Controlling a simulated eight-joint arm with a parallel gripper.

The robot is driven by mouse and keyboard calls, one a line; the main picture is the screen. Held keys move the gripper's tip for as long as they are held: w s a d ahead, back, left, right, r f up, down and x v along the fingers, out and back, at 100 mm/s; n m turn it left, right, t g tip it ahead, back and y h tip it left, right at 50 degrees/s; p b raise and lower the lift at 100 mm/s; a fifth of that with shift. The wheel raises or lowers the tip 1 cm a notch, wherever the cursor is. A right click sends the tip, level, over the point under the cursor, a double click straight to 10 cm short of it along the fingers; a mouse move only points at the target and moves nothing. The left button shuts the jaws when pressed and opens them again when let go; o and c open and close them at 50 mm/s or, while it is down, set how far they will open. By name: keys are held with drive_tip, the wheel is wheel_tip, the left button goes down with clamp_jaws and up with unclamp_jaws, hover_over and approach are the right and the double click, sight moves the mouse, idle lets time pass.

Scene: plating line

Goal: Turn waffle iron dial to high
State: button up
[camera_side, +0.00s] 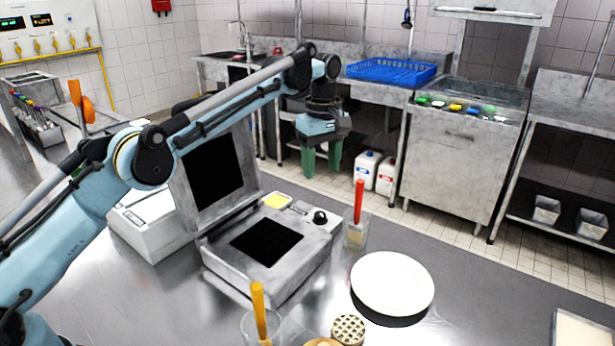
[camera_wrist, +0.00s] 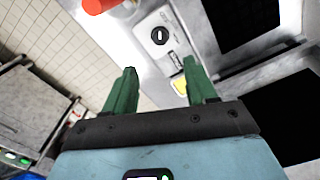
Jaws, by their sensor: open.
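The waffle iron (camera_side: 215,247) stands on the steel counter with its lid raised and its dark plates showing. Its round black dial (camera_side: 320,217) sits on a light panel at the right of the base. In the wrist view the dial (camera_wrist: 160,36) shows a white mark, beyond and a little right of the middle of my fingers. My gripper (camera_side: 321,157) is above the dial and clear of it, pointing down. In the wrist view its two green fingers (camera_wrist: 160,85) are apart with nothing between them. The dial's setting labels are too small to read.
A container with a red-handled utensil (camera_side: 358,205) stands close to the right of the dial; the red handle (camera_wrist: 98,4) also shows in the wrist view. A yellow patch (camera_side: 276,201) lies beside the dial. A white plate (camera_side: 392,283) and a yellow-handled utensil (camera_side: 259,308) are nearer the front.

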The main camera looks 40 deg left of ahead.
sight(320, 214)
wheel_tip(320, 214, down, 12)
drive_tip(key=shift+r, duration=0.1)
idle(0.5)
drive_tip(key=c, duration=1)
